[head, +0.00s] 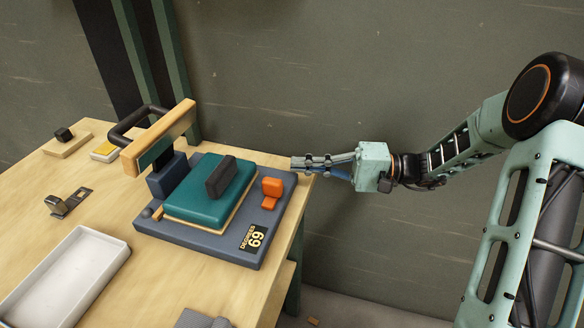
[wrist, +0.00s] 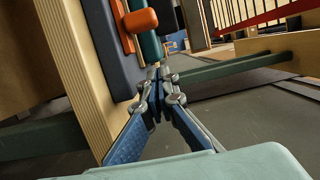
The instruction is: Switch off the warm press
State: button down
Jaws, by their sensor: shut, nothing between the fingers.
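The warm press (head: 205,262) stands on the wooden table, with a dark blue base, a teal pad with a dark block on it, and a raised wooden bar with a black handle. A display at its front corner reads 69. An orange switch (head: 270,190) sits on the right side of its base; it also shows in the wrist view (wrist: 140,20). My gripper (head: 296,163) is shut and empty, at the press's far right corner, beyond the switch. In the wrist view its fingertips (wrist: 158,75) are together beside the base edge, apart from the switch. Contact with the base cannot be told.
A white tray (head: 112,262) lies at the table's left front. A small metal latch-like piece (head: 68,203), a yellow block (head: 104,150) and a black knob on a wooden board (head: 64,134) lie further back. A grey ribbed item (head: 200,319) is at the front edge. A wall stands behind.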

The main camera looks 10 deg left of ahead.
jog(key=d, duration=0.8)
jog(key=shift+w+r+p, duration=0.15)
jog(key=shift+r+p, duration=0.05)
jog(key=shift+p, duration=0.15)
